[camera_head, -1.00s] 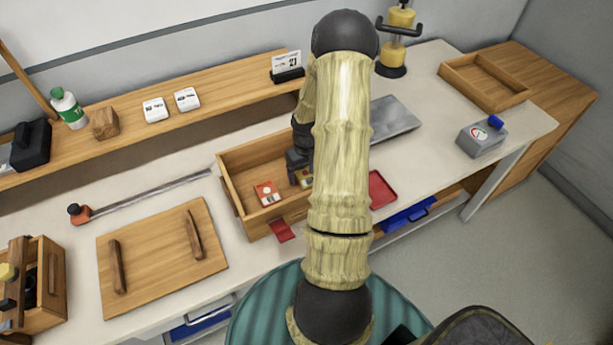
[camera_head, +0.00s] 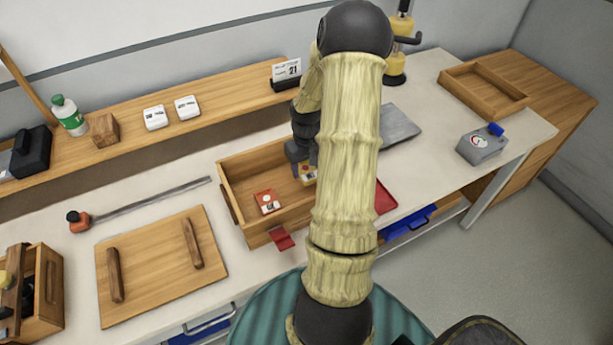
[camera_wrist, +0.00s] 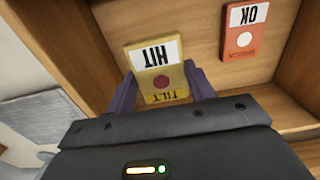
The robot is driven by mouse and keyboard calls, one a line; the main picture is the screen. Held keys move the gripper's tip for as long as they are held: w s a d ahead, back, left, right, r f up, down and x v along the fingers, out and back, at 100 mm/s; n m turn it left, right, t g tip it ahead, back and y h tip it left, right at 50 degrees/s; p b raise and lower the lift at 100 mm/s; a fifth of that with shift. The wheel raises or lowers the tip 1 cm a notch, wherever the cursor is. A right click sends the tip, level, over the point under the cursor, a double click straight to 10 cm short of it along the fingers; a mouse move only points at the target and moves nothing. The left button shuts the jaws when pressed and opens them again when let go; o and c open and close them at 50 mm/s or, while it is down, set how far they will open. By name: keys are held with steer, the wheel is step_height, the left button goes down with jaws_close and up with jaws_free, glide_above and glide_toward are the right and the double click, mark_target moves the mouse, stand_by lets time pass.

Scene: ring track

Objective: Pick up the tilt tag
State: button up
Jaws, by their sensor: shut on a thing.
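The tilt tag is a yellow tag with a white panel reading HIT, a red dot and the word TILT at its near edge; it shows in the wrist view (camera_wrist: 148,57). My gripper (camera_wrist: 162,88) is shut on it, one purple-grey finger on each side. In the head view the yellow tag (camera_head: 309,174) is partly hidden by my gripper (camera_head: 301,166) and arm, at the right part of the open wooden box (camera_head: 229,192). I cannot tell exactly how far it is above the box floor.
An orange-red tag marked OK (camera_wrist: 241,40) lies in the box, also in the head view (camera_head: 267,201). A red tab (camera_head: 283,239) is at the box's front. A board with two handles (camera_head: 150,275) lies left; a red tray (camera_head: 385,198) and grey plate (camera_head: 398,125) lie right.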

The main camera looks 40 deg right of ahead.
mark_target(306, 170)
step_height(306, 170, up, 4)
stand_by(1.0)
step_height(306, 170, up, 7)
steer(key=p, duration=0.4)
